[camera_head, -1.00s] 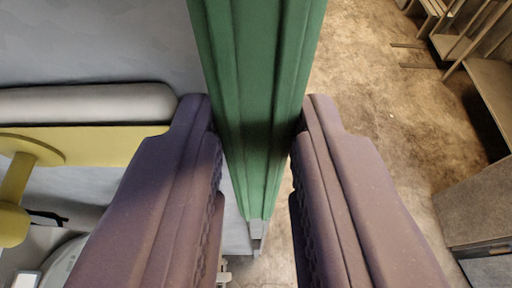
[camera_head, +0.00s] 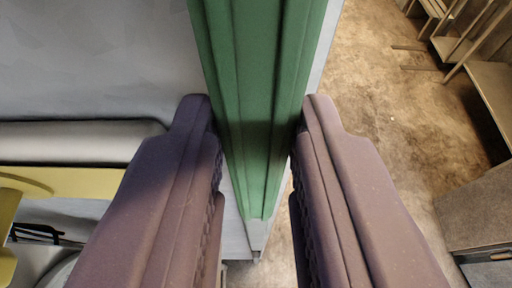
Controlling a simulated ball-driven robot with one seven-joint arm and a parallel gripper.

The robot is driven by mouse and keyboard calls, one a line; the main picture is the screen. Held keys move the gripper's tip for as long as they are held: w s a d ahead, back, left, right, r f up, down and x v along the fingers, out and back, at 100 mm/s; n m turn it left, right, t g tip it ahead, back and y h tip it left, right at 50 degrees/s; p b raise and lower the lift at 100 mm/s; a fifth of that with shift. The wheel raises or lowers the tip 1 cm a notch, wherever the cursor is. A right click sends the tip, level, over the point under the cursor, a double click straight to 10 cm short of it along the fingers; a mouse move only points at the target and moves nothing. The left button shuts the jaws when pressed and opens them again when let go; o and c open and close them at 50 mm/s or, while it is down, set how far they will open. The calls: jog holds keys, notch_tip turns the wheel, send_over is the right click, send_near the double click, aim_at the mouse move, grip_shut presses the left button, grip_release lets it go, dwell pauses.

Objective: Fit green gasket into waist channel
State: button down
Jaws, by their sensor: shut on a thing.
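The green gasket (camera_head: 262,75) is a long ribbed strip that runs from the top edge of the view down between my fingers, its lower end narrowing with distance. My gripper (camera_head: 257,125) is shut on it, with a dark finger pad on each side. A grey panel (camera_head: 90,60) fills the upper left. A pale grey edge (camera_head: 323,70) shows along the gasket's right side, and a grey tip (camera_head: 257,240) shows below its lower end. I cannot make out the waist channel or tell whether the gasket sits in it.
At left are a rounded grey bar (camera_head: 75,140), a yellow bar (camera_head: 65,181) and a yellow fitting. A worn brown floor (camera_head: 385,110) lies open at right. Shelving (camera_head: 490,85) and a grey block (camera_head: 480,215) stand at the far right.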

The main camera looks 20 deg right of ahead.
jog(key=shift+w+d, duration=0.1)
jog(key=shift+w, duration=0.1)
jog(key=c, duration=0.8)
grip_release()
jog(key=shift+w, duration=0.1)
jog(key=shift+c, duration=0.2)
jog(key=shift+d, duration=0.1)
jog(key=o, duration=0.6)
jog(key=s+a, duration=0.3)
jog(key=s, duration=0.3)
jog(key=shift+s, duration=0.25)
